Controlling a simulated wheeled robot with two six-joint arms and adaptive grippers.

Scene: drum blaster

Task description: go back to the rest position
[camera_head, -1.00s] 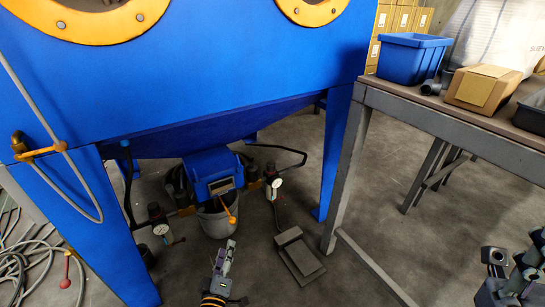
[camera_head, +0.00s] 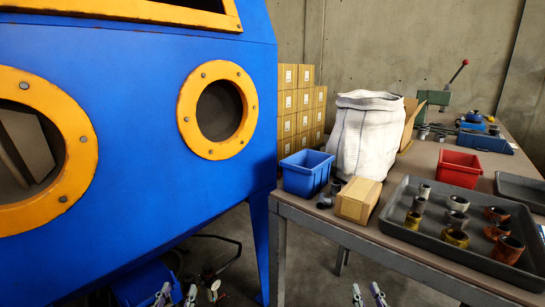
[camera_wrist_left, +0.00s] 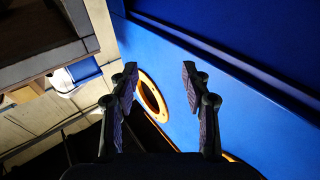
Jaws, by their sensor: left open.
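My left gripper (camera_head: 176,295) shows at the bottom edge of the head view, in front of the blue blasting cabinet (camera_head: 150,190). Its two fingers stand apart with nothing between them. In the left wrist view the left gripper (camera_wrist_left: 160,76) is also open and empty, with the blue cabinet wall (camera_wrist_left: 230,110) and an orange ring (camera_wrist_left: 152,97) beyond it. My right gripper (camera_head: 368,296) shows at the bottom edge of the head view, by the table's front side. Its two fingertips are apart and I see nothing between them. Both arms are mostly out of view.
A table (camera_head: 310,215) on the right holds a blue bin (camera_head: 306,180), a cardboard box (camera_head: 358,200), a red bin (camera_head: 459,168) and a dark tray (camera_head: 400,228) of several cylindrical parts. A white sack (camera_head: 366,135) and stacked boxes (camera_head: 302,110) stand behind.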

